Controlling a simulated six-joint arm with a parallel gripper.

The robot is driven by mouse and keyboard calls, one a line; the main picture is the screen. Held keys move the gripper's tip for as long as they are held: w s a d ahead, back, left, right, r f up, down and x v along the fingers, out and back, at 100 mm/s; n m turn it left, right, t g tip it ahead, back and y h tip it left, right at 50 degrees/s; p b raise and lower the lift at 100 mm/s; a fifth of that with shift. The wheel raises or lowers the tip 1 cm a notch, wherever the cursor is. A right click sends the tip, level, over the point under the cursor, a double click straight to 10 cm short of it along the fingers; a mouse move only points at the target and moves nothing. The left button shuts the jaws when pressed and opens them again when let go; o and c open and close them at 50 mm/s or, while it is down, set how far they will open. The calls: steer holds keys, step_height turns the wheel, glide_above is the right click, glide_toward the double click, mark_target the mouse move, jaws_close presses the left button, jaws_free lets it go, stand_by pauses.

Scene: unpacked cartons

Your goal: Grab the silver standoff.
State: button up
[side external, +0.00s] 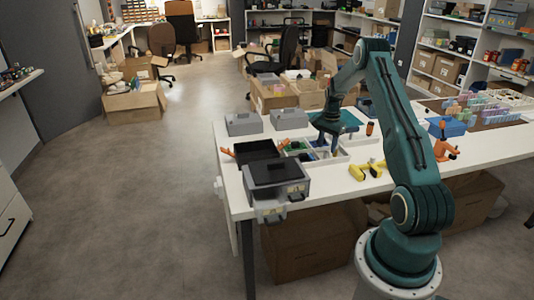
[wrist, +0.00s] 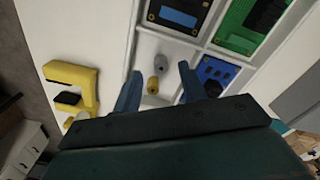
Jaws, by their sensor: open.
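The silver standoff (wrist: 162,62) is a small grey cylinder in a compartment of the white divided tray (wrist: 208,45) in the wrist view. A brass-coloured standoff (wrist: 153,86) lies just below it in the picture, in the same compartment. My gripper (wrist: 160,68) is open, its two blue fingers on either side of the standoffs, with nothing between them in contact that I can see. In the side external view my gripper (side external: 328,152) points down over the tray (side external: 345,157); the standoffs are too small or hidden there.
Neighbouring compartments hold a dark blue-topped part (wrist: 178,16), a green board (wrist: 245,22) and a blue board (wrist: 215,72). A yellow tool (wrist: 72,74) lies beside the tray. Dark bins (side external: 276,172) stand left of the tray, and grey boxes (side external: 243,123) behind.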

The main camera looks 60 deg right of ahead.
mark_target(326, 152)
steer(key=shift+w+f, duration=0.1)
steer(key=shift+f, duration=1.55)
jaws_close()
